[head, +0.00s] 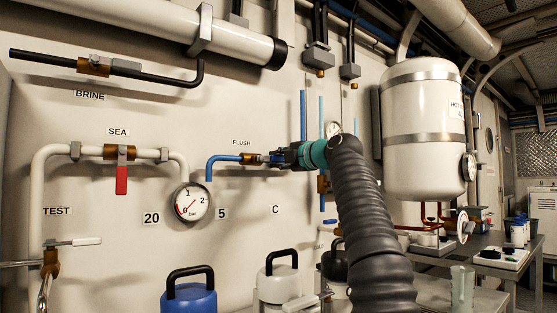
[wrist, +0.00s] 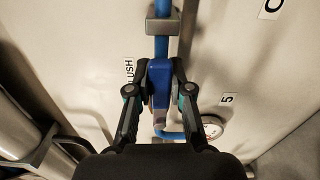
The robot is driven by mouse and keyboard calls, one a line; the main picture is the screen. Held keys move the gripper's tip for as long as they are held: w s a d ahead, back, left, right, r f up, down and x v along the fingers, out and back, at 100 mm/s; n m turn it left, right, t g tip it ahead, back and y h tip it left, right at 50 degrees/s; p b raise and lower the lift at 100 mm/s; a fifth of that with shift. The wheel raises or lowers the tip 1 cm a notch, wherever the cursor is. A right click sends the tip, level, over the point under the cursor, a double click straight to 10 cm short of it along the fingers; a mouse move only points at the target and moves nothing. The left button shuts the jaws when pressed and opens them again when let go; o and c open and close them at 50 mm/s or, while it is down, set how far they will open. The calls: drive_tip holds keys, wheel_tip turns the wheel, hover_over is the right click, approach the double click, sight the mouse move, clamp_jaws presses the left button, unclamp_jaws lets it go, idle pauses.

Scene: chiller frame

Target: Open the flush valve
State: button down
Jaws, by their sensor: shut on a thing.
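The flush valve has a brass body (head: 250,158) on a blue pipe (head: 212,166), below and right of the FLUSH label (head: 241,142) in the head view. My gripper (head: 275,159) is at the valve, just right of the brass body. In the wrist view my gripper (wrist: 160,68) has its two fingers on either side of the blue handle (wrist: 159,80) and is shut on it. There the handle looks lined up with the blue pipe above it. The brass body is mostly hidden behind the handle and fingers in the wrist view.
The pressure gauge (head: 193,202) is lower left of the valve, its needle near the low end. The SEA valve with a red handle (head: 121,178) is farther left. A white tank (head: 421,150) hangs at right. Several canisters, one blue (head: 189,294), stand below.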

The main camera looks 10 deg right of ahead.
drive_tip(key=shift+s+r, duration=0.15)
drive_tip(key=shift+r, duration=0.3)
drive_tip(key=c, duration=1)
unclamp_jaws()
drive_tip(key=shift+a, duration=0.1)
drive_tip(key=shift+c, duration=0.2)
drive_tip(key=shift+f, duration=0.1)
drive_tip(key=shift+f, duration=0.1)
drive_tip(key=v, duration=1.1)
drive_tip(key=shift+s+d, duration=0.2)
drive_tip(key=shift+s, duration=0.15)
